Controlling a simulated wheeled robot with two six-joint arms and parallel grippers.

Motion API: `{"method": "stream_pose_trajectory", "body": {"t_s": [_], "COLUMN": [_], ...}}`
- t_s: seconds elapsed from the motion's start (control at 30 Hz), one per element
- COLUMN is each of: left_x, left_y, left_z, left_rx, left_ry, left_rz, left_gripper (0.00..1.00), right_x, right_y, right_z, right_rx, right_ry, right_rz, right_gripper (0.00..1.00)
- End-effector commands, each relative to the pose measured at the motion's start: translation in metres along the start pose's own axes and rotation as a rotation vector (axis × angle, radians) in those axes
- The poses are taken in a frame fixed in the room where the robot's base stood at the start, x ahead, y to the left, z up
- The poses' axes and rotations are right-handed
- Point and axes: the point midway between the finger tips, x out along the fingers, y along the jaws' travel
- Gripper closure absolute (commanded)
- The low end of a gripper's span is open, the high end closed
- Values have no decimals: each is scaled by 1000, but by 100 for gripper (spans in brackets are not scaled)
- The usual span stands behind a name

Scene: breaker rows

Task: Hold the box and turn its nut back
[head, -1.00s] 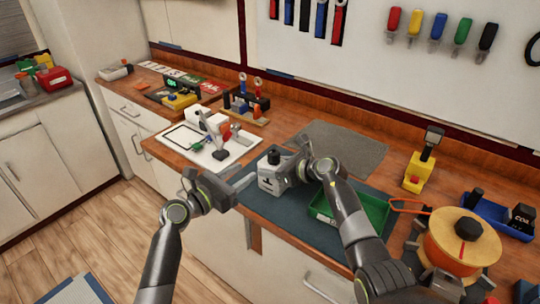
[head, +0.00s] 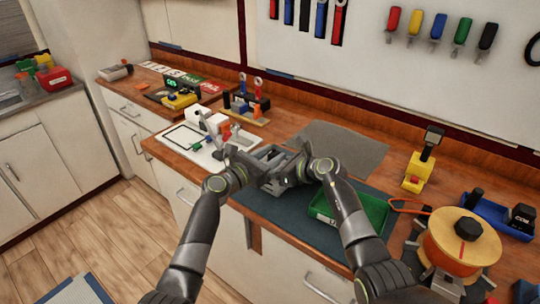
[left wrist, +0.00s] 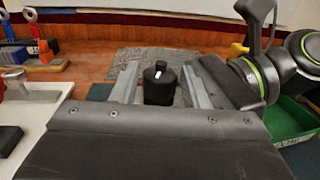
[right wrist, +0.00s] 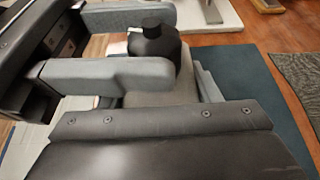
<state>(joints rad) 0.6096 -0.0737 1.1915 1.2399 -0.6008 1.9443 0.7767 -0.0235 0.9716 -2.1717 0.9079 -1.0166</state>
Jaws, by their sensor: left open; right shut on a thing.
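The grey box shows in the right wrist view (right wrist: 160,98), with the black nut (right wrist: 155,42) on its top. My right gripper (head: 297,168) is shut on the box from the right. My left gripper (head: 276,162) is open above the box. In the left wrist view its two fingers stand on either side of the nut (left wrist: 160,84), which has a white mark. Gaps show between the nut and both fingers there. In the head view my grippers hide most of the box and nut.
A green tray (head: 374,212) lies right of the grippers on the dark mat (head: 290,218). A white board (head: 192,155) with a clamp fixture stands at left. A grey mat (head: 345,148) lies behind. An orange spool (head: 462,240) and yellow tool stand (head: 415,174) are at right.

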Motion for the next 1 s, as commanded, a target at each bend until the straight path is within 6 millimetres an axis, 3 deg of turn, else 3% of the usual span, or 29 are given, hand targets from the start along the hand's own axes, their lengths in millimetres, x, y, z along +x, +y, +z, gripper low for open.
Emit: {"method": "stream_pose_trajectory", "body": {"t_s": [0.17, 0.4, 1.0], "left_x": [0, 0, 0], "left_y": [0, 0, -2], "left_z": [0, 0, -2], "left_rx": [0, 0, 0], "left_ry": [0, 0, 3], "left_rz": [0, 0, 139], "left_gripper": [59, 90, 91], "right_x": [0, 0, 0], "right_y": [0, 0, 0], "right_z": [-1, -1, 0], "right_rx": [2, 2, 0], "right_ry": [1, 1, 1], "right_rz": [0, 0, 1], "right_gripper": [81, 81, 81]}}
